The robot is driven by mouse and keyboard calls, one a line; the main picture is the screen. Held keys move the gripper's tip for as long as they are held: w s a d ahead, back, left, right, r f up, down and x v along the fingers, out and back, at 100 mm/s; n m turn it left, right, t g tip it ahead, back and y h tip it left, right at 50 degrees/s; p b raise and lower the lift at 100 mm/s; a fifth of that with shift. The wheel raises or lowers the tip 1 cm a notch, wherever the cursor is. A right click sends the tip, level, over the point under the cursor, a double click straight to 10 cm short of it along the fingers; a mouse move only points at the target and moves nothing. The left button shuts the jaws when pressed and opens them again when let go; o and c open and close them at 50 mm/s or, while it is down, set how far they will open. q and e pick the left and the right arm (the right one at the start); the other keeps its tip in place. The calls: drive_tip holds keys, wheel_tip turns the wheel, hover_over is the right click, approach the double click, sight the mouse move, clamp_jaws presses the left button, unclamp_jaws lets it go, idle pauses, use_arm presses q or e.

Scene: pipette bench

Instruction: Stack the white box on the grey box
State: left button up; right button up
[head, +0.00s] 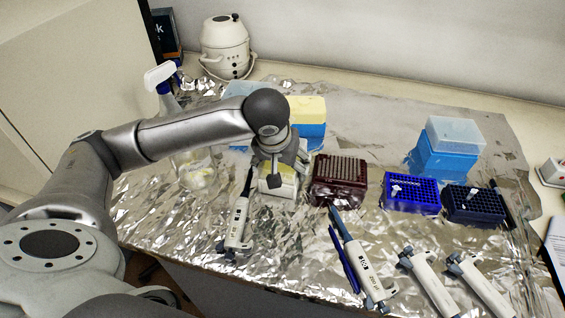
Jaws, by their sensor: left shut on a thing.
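My left gripper (275,179) reaches down in the middle of the bench and is shut on a small pale, cream-white box (288,190), which seems to be the white box. The gripper's fingers and wrist cover much of this box. I cannot tell whether it rests on the foil or on something else. No box that is clearly grey shows; it may be hidden behind my left arm or under the pale box. My right gripper is not in view.
A dark red rack (338,180) stands close right of my left gripper, then a blue rack (410,194) and a navy rack (474,205). A pipette (238,222) lies close left. A yellow-topped blue box (309,112) stands behind. Several pipettes lie in front.

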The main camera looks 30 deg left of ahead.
use_arm(q)
drive_tip(key=o, duration=1.3)
